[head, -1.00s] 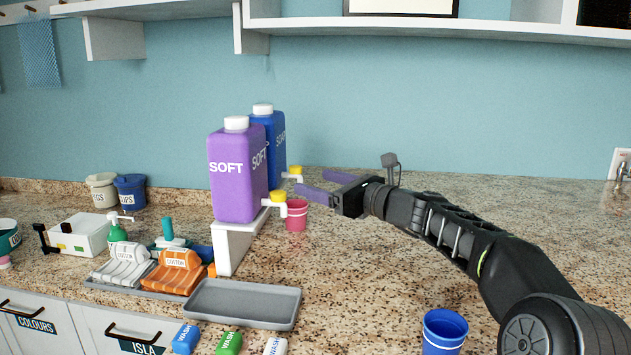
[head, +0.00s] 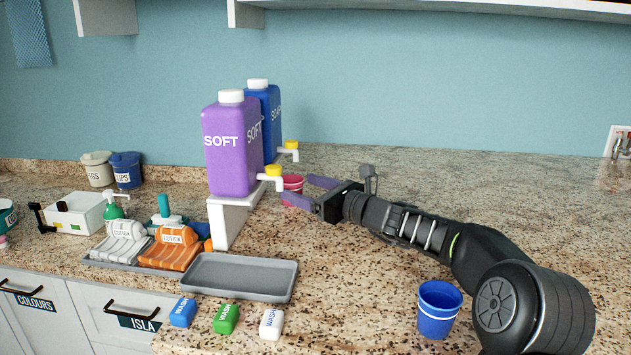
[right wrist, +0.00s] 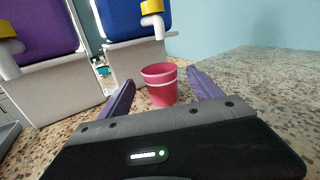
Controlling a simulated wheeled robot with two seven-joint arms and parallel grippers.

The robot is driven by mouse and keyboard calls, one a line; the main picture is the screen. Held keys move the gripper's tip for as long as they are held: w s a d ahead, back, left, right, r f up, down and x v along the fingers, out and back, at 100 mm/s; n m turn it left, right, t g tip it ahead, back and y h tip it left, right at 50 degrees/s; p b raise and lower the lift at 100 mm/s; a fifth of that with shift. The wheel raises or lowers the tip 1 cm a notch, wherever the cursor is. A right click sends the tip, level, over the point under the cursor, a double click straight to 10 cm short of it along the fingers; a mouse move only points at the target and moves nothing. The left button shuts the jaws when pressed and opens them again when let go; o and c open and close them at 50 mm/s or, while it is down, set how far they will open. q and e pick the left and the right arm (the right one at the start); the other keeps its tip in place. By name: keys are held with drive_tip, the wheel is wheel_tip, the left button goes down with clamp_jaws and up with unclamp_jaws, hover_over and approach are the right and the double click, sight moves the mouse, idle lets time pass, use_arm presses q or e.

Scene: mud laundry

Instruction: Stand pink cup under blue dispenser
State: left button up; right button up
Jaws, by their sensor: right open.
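The pink cup (head: 293,184) stands upright on the counter near the dispensers, partly hidden by the purple dispenser's tap in the head view. In the right wrist view the pink cup (right wrist: 160,84) stands ahead, between my fingers' lines and in front of the blue dispenser. The blue dispenser (head: 270,118) stands on a white stand behind the purple one; its tap (right wrist: 153,24) hangs above and beyond the cup. My right gripper (head: 305,191) is open, low over the counter, fingers pointing at the cup with nothing gripped. My left gripper is out of view.
The purple dispenser (head: 229,150) stands nearer, its tap (head: 271,178) close to my right fingers. A blue cup (head: 438,309) stands near my right arm. A grey tray (head: 240,294) lies in front. Counter to the right is clear.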

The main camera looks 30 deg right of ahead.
sight(300, 186)
drive_tip(key=shift+p+x, duration=0.4)
drive_tip(key=shift+x, duration=1.7)
drive_tip(key=shift+d, duration=0.1)
drive_tip(key=c, duration=1.4)
